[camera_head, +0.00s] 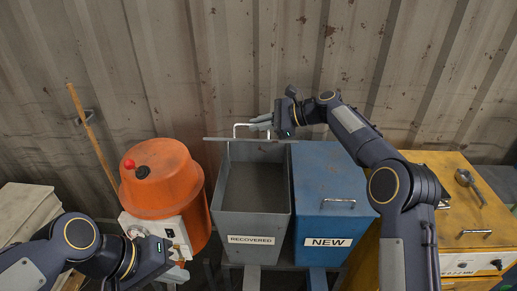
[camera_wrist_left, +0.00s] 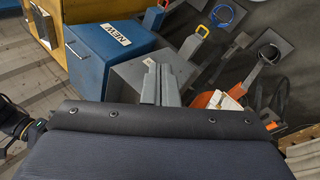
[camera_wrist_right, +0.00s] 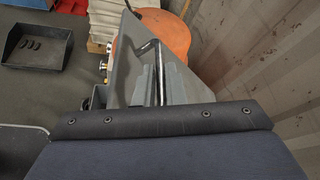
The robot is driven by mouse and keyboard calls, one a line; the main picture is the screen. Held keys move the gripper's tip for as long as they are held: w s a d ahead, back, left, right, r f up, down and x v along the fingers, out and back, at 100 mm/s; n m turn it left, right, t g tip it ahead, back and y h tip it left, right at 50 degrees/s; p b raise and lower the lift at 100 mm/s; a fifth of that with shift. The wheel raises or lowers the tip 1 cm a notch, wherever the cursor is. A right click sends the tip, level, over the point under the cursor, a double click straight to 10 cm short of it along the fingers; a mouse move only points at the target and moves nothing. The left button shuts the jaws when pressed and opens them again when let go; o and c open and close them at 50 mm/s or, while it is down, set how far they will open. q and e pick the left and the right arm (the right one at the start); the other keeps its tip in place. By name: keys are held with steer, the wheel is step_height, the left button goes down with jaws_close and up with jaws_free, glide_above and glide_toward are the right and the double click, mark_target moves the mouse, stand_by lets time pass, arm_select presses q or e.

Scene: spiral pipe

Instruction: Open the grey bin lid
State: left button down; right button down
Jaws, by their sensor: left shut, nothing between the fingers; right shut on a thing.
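The grey bin (camera_head: 223,208), labelled RECOVERED, stands open in the head view, and I see into its interior. Its lid (camera_head: 225,139) is raised at the back and shows nearly edge-on. The metal lid handle (camera_head: 238,126) stands above that edge. My right gripper (camera_head: 258,124) is shut on the handle, with its arm reaching over the blue bin. In the right wrist view the handle (camera_wrist_right: 149,47) runs between the fingers, with the grey lid (camera_wrist_right: 122,60) beside them. My left gripper (camera_head: 181,263) is shut and empty, low at the left of the grey bin.
A blue bin (camera_head: 327,180) labelled NEW stands directly right of the grey bin. A yellow cabinet (camera_head: 462,218) is farther right. An orange drum-shaped machine (camera_head: 160,180) stands close on the left. A corrugated metal wall (camera_head: 240,60) is behind the bins.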

steer(key=shift+r, duration=0.1)
arm_select(q)
steer(key=w+d+n+g+h, duration=0.2)
steer(key=w+d+n+h, duration=0.35)
steer(key=w, duration=0.25)
steer(key=w+d+n+g+h, duration=0.2)
steer(key=w+d+n+h, duration=0.25)
steer(key=w+n, duration=0.2)
steer(key=w+a+f+n+t+h, duration=0.2)
steer(key=w+f+n+t+h, duration=0.15)
steer(key=w+n+t, duration=0.4)
steer(key=w+a+f+n+t+h, duration=0.1)
steer(key=w+f+n+t+h, duration=0.1)
steer(key=w+f+n+t, duration=0.55)
steer(key=w+d+r+n, duration=0.1)
steer(key=w+d+r, duration=0.2)
steer(key=r, duration=0.3)
steer(key=w+d+r+g, duration=0.1)
steer(key=w+d+r, duration=0.2)
steer(key=r, duration=0.3)
steer(key=shift+w+d+n, duration=0.2)
steer(key=shift+d+n, duration=0.1)
steer(key=shift+n, duration=0.1)
